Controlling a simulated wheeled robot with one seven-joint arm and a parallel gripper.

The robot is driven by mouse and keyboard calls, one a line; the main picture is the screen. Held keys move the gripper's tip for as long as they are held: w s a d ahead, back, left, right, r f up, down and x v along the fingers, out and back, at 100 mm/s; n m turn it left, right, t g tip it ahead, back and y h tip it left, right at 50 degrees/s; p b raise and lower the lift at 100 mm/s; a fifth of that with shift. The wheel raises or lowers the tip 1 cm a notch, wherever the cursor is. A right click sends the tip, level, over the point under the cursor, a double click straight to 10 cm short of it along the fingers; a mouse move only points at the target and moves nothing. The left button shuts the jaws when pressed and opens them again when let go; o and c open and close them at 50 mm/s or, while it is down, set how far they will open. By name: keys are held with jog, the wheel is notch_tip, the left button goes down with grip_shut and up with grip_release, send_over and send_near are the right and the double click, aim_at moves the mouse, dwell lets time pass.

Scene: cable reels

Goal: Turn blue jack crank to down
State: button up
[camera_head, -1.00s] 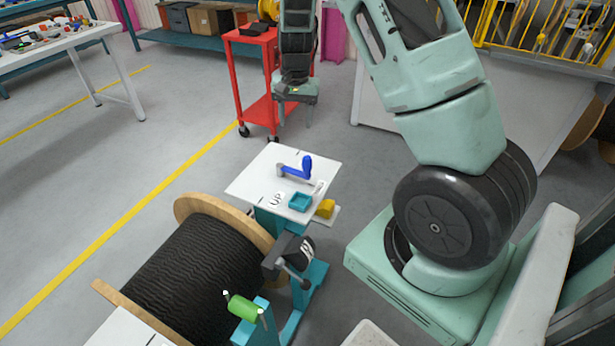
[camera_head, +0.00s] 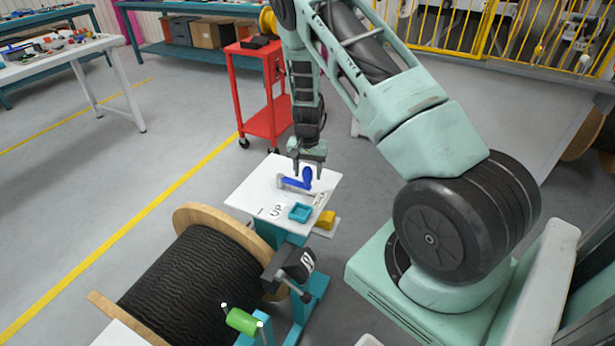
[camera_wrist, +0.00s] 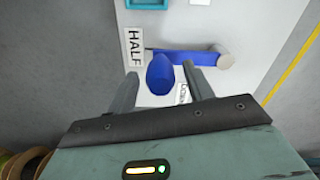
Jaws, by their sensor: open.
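The blue jack crank (camera_head: 297,181) lies on a white panel (camera_head: 262,186) on top of a teal stand. It has a blue arm, a grey hub and an upright blue knob. In the wrist view the crank's arm (camera_wrist: 186,57) runs right to the grey hub, and the knob (camera_wrist: 160,73) points toward the camera. My gripper (camera_head: 308,172) is open just above the knob. In the wrist view its two fingers (camera_wrist: 158,82) lie on either side of the knob; contact cannot be told. Labels read "UP" (camera_head: 277,210) and "HALF" (camera_wrist: 135,47); a third is partly hidden by a finger.
A teal square tray (camera_head: 300,212) sits on the panel and a yellow block (camera_head: 326,220) beside it. A black cable reel (camera_head: 190,265) stands in front with a green handle (camera_head: 241,320) nearby. A red cart (camera_head: 262,95) stands behind.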

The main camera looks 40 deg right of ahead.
jog(key=shift+f, duration=1.2)
grip_shut()
